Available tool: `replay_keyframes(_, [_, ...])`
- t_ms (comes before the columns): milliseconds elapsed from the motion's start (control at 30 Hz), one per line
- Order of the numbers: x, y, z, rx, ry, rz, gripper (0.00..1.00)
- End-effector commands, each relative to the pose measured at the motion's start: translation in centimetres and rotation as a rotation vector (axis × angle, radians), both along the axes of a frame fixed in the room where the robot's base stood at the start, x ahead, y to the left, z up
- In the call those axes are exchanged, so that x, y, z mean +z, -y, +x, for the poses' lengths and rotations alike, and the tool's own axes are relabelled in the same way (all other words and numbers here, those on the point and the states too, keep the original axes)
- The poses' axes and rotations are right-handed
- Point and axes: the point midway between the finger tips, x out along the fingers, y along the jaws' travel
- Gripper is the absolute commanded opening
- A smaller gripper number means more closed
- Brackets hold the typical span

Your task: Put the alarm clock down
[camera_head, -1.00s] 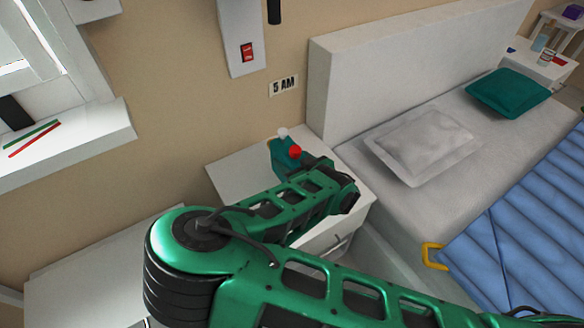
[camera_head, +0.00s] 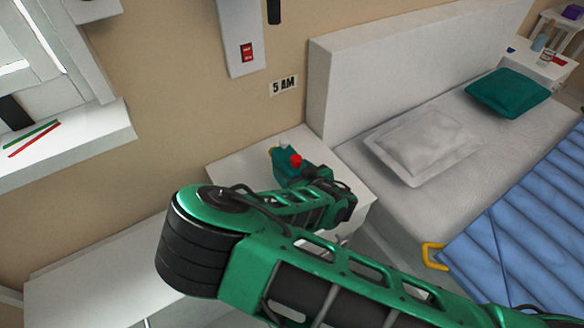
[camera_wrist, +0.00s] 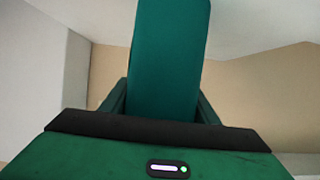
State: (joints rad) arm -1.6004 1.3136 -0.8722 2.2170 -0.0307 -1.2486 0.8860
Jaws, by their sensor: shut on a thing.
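The alarm clock (camera_head: 281,164) is a teal block with a red knob and a white knob on it. In the head view it is over the back part of the white nightstand (camera_head: 236,165), close to the wall. In the wrist view the clock's plain teal side (camera_wrist: 168,60) stands between the two fingers. My gripper (camera_wrist: 162,103) is shut on it. In the head view my arm hides part of the clock and the nightstand. I cannot tell whether the clock's underside touches the top.
The white bed headboard (camera_head: 365,75) and mattress with a white pillow (camera_head: 428,145) stand right of the nightstand. A white surface (camera_head: 95,270) lies at lower left. The nightstand's left part is bare.

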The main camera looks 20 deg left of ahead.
Motion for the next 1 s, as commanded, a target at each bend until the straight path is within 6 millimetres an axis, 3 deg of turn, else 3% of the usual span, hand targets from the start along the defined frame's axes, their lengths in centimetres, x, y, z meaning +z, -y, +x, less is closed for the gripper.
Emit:
replay_keyframes(267, [0.0,0.0,0.1,0.001,0.002,0.003,0.08])
replay_keyframes(300, [-0.2,0.0,0.0,0.001,0.000,0.000,0.62])
replay_keyframes(367, [-0.2,0.0,0.0,0.001,0.000,0.000,0.73])
replay_keyframes(767, [0.1,0.1,-0.1,0.000,0.000,-0.001,0.73])
replay_keyframes(1000, [1.3,2.7,-2.2,0.002,0.001,-0.007,0.73])
